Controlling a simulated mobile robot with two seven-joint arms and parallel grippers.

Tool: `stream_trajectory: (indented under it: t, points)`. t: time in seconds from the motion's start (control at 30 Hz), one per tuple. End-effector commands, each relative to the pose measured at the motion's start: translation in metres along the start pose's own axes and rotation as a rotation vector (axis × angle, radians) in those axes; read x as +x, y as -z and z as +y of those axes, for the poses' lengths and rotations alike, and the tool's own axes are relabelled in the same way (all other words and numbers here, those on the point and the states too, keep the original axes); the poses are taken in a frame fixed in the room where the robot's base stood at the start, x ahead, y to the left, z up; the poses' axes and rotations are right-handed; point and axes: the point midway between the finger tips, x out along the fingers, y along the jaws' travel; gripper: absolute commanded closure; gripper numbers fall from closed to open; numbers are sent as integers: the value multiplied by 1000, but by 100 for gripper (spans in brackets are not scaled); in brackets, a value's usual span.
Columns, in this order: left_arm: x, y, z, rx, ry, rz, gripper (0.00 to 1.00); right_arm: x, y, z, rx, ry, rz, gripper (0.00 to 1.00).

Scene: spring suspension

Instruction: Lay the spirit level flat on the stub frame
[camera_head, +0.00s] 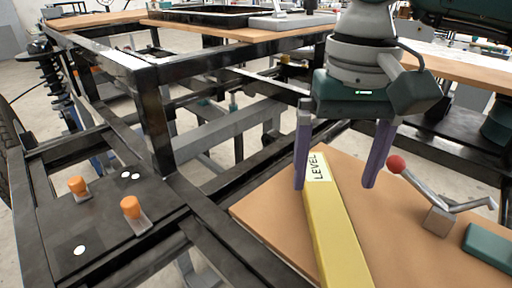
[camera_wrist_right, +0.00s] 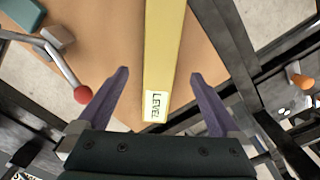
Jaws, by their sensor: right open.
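The spirit level (camera_head: 338,235) is a long yellow bar with a white "LEVEL" label at its far end. It lies on a brown wooden board, and it also shows in the right wrist view (camera_wrist_right: 163,50). My right gripper (camera_head: 335,185) is open over the labelled end, one purple finger on each side of the bar. In the right wrist view the fingers (camera_wrist_right: 160,75) stand wide apart with the bar between them, not gripping it. The stub frame is probably the dark steel frame (camera_head: 190,200) left of the board. My left gripper is not in view.
A lever with a red ball knob (camera_head: 396,164) and a grey block (camera_head: 437,221) stand right of the level, beside a green block (camera_head: 489,246). A dark plate (camera_head: 100,215) at left carries two orange-capped parts (camera_head: 131,207). A dark upright post (camera_head: 152,120) rises behind the frame.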

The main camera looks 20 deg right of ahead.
Motion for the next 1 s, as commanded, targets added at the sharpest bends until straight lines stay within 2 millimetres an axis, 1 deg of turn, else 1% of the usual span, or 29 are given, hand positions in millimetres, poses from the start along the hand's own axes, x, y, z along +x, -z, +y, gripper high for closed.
stream_trajectory:
  t: [0.03,0.17,0.33,0.43,0.53,0.73,0.77,1.0]
  points:
    - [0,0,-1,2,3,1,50,6,0,0,0,0,-1,0]
    - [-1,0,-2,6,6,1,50,16,0,0,2,0,-1,0]
    - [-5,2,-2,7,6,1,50,42,-2,0,4,0,-3,0]
    - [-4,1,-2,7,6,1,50,57,-1,0,4,1,-1,0]
    - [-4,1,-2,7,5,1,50,63,-1,0,4,2,0,0]
    - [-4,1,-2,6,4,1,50,64,-1,0,3,2,2,0]
    - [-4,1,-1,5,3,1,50,63,-1,0,3,2,2,2]
    - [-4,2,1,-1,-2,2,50,63,-1,0,3,2,2,29]
